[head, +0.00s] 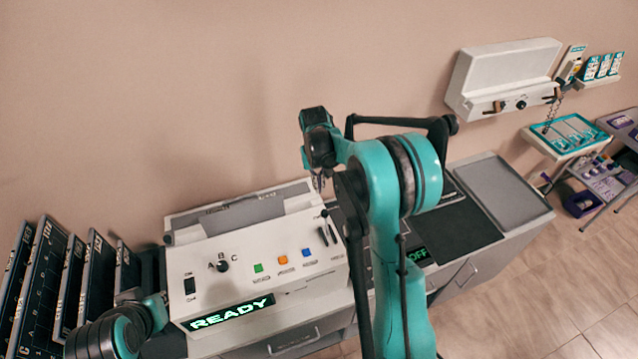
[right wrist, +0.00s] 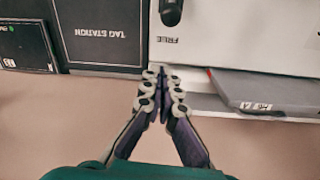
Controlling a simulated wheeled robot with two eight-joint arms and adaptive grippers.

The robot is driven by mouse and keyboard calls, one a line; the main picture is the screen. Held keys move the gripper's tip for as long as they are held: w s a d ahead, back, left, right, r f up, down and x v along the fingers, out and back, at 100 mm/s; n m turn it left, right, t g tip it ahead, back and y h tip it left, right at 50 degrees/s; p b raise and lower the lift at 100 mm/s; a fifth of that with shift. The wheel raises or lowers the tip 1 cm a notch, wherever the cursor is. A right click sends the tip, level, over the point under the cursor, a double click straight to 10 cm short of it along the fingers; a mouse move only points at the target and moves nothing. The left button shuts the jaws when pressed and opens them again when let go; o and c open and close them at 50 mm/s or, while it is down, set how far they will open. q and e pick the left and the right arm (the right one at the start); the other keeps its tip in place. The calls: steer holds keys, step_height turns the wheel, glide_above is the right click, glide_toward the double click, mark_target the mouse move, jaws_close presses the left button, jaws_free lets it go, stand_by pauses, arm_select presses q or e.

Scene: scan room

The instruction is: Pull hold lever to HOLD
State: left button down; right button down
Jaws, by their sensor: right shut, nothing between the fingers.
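The hold lever shows in the right wrist view as a black rounded knob (right wrist: 171,12) at the top edge, beside the upside-down word FREE on a white panel. In the head view, a small dark knob (head: 324,213) sits at the right end of the white console (head: 205,262), near dark slots. My right gripper (right wrist: 163,78) is shut and empty, with its fingertips at the panel's edge, apart from the knob. In the head view its wrist hangs above the console's right end, and its fingers are small and partly hidden. Only part of my left arm shows at lower left; its gripper is not visible.
The console has a READY display (head: 232,312), an A-B-C dial (head: 222,267) and green, orange and blue buttons. Dark racks (head: 60,285) stand left. A grey tray (head: 497,190) lies right. The wrist view shows a black TAG STATION panel (right wrist: 105,35) and a grey slab (right wrist: 262,92).

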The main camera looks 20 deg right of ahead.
mark_target(326, 223)
steer(key=f, duration=0.6)
steer(key=shift+d, duration=0.2)
steer(key=s, duration=0.2)
steer(key=s+r, duration=0.1)
steer(key=shift+a+r, duration=0.1)
steer(key=shift+a, duration=0.25)
steer(key=shift+s+a+r, duration=0.1)
steer(key=shift+s+r, duration=0.05)
steer(key=shift+s, duration=0.3)
steer(key=shift+w, duration=0.15)
